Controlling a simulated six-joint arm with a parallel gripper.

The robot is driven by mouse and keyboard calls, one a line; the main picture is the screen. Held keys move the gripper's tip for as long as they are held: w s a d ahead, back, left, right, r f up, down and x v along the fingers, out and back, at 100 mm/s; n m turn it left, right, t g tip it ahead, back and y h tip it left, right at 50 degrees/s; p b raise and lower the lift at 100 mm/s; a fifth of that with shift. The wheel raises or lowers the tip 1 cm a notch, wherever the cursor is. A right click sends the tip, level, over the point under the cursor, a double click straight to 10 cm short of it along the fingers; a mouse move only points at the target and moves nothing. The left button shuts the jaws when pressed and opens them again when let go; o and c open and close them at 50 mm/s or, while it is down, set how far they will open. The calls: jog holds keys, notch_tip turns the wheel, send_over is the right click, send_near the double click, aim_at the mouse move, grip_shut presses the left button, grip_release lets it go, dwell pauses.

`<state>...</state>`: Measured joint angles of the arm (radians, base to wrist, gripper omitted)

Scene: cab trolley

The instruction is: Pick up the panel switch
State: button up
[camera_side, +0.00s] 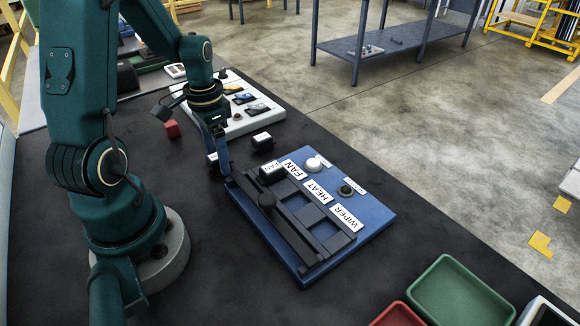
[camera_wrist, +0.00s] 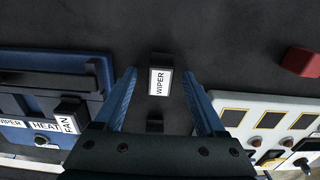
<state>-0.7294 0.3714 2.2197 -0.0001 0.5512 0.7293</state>
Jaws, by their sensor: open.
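A black switch with a white WIPER label (camera_wrist: 160,80) lies loose on the dark table. In the side view this switch (camera_side: 212,158) is partly hidden behind a blue finger. My gripper (camera_side: 221,160) is open and low over the table, pointing down. In the wrist view the switch shows between the fingertips of my gripper (camera_wrist: 160,74), with a gap on both sides. A second loose black switch (camera_side: 262,141) lies farther from my base; it also shows in the wrist view (camera_wrist: 155,122), its label hidden there.
A white board (camera_side: 240,128) and a red block (camera_side: 172,129) are on the other side. Green (camera_side: 455,290) and red trays stand at the front.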

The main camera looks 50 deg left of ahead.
grip_shut()
notch_tip(320, 180, up, 14)
dwell(0.9)
